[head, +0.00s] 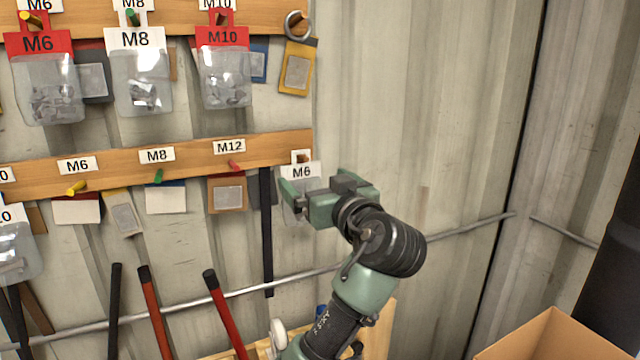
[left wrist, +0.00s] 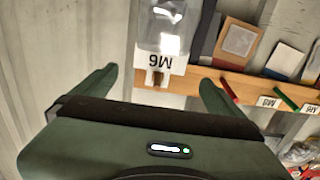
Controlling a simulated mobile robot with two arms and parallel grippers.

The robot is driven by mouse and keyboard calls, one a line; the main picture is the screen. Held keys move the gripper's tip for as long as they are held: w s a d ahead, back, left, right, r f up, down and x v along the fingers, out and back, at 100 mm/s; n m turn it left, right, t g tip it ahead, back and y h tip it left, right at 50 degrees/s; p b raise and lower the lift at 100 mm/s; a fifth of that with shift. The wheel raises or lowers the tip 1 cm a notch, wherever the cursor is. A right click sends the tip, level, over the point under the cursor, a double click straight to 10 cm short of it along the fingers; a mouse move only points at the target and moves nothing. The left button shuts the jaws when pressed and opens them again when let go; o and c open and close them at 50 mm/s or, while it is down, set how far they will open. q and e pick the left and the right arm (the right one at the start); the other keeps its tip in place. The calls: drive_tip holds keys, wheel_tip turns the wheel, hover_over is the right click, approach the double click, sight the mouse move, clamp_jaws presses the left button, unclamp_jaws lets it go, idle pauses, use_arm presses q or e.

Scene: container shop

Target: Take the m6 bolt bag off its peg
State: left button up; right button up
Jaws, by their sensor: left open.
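A clear bag with a white M6 header (head: 301,171) hangs at the right end of the lower wooden rail, partly hidden by my left gripper. In the left wrist view this M6 bag (left wrist: 160,28) appears upside down, its header at a peg. My left gripper (head: 312,180) is open in front of the bag. In the left wrist view my left gripper (left wrist: 158,78) has its fingers on either side of the header, apart from it. Another M6 bag, with a red header (head: 38,43), hangs at the upper left. My right gripper is not in view.
White M8 (head: 135,39) and red M10 (head: 222,38) bags hang on the upper rail. The lower rail (head: 120,173) has green, yellow and red pegs. Red-handled tools (head: 226,315) stand below. A cardboard box (head: 545,335) is at lower right. The wall right of the rails is bare.

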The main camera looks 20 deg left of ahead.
sight(301, 167)
use_arm(q)
drive_tip(key=p+x, duration=0.2)
drive_tip(key=x, duration=0.3)
drive_tip(key=shift+w+a, duration=0.1)
drive_tip(key=shift+a, duration=0.1)
drive_tip(key=shift+w+a+p, duration=0.3)
drive_tip(key=shift+w+a, duration=0.15)
drive_tip(key=shift+f, duration=0.1)
drive_tip(key=c, duration=1.4)
drive_tip(key=shift+r, duration=0.35)
drive_tip(key=shift+c, duration=0.2)
drive_tip(key=shift+s+d, duration=0.1)
